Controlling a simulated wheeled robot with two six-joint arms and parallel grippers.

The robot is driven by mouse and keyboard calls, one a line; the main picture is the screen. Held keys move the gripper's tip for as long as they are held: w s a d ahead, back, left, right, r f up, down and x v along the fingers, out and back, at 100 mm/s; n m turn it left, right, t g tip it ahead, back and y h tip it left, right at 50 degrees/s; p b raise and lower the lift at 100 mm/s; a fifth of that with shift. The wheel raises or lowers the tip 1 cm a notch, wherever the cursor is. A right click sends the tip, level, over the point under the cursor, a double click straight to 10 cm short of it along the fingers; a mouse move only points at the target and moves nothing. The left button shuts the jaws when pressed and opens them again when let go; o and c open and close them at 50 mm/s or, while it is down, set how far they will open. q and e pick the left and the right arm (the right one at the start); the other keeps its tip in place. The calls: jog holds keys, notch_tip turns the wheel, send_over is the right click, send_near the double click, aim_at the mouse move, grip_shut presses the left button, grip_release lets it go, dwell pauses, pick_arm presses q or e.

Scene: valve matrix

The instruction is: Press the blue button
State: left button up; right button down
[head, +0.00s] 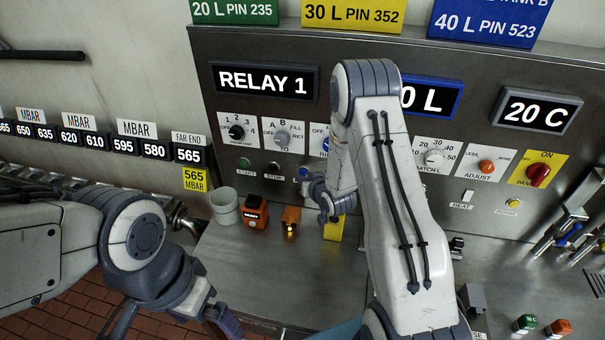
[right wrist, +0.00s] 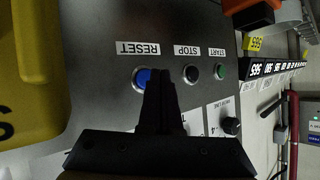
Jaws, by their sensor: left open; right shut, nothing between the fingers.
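The blue button (right wrist: 142,76) is labelled RESET on the grey panel. In the right wrist view its right part is covered by my right gripper (right wrist: 155,74), whose dark fingers are shut with nothing between them. The fingertips overlap the button's edge in the picture; I cannot tell whether they touch it. In the head view the blue button (head: 304,172) shows only partly beside my right gripper (head: 309,184), and my right arm hides the panel around it. My left gripper (head: 178,328) is open and empty at the bottom left, well away from the panel.
The black STOP button (right wrist: 190,74) and green START button (right wrist: 220,71) sit in the same row. An orange box (head: 254,211), another orange device (head: 291,222), a grey cup (head: 224,205) and a yellow object (head: 334,228) stand on the counter below the panel.

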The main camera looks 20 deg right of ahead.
jog(key=shift+w+d, duration=0.1)
jog(key=shift+w, duration=0.05)
dwell(0.7)
jog(key=shift+w+d, duration=0.1)
jog(key=shift+w, duration=0.05)
jog(key=shift+w+d+b, duration=0.3)
jog(key=shift+w, duration=0.1)
dwell(0.9)
jog(key=shift+s+a, duration=0.5)
jog(key=shift+s, duration=0.25)
jog(key=shift+s+a+b, duration=0.4)
jog(key=shift+s+a, duration=0.3)
jog(key=shift+s, duration=0.35)
jog(key=shift+s+a+b, duration=0.35)
jog(key=shift+s+a, duration=0.35)
jog(key=shift+s, duration=0.3)
